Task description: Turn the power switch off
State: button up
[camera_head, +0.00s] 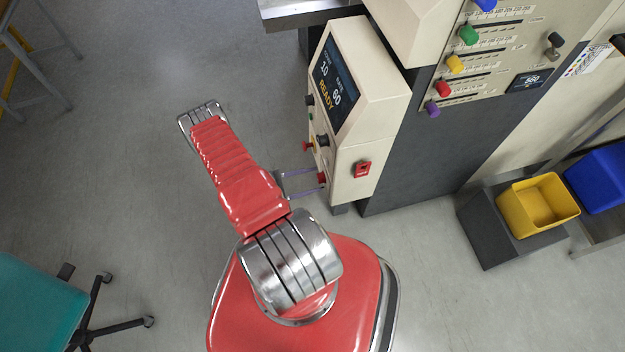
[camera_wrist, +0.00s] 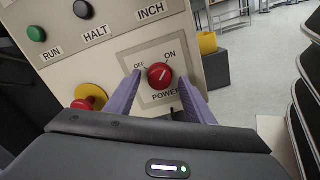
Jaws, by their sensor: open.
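The power switch is a round red knob (camera_wrist: 160,76) on a square plate marked OFF at left, ON at upper right and POWER below. A pale mark on the knob appears to point towards ON. In the head view the knob (camera_head: 322,179) sits low on the control box front. My gripper (camera_wrist: 162,82) is open, with one purple finger on each side of the knob. I cannot tell whether the fingers touch it. In the head view its thin fingers (camera_head: 314,180) reach to the knob.
A red mushroom button (camera_wrist: 90,97) on a yellow ring is left of the switch. Green RUN (camera_wrist: 36,33) and black HALT (camera_wrist: 83,9) buttons are above. The control box (camera_head: 375,120) display reads READY. A yellow bin (camera_head: 545,222) stands at right. Open floor lies at left.

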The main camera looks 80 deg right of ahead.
jog(key=shift+s+d, duration=0.25)
jog(key=shift+s, duration=0.15)
jog(key=shift+c, duration=0.5)
jog(key=c, duration=0.9)
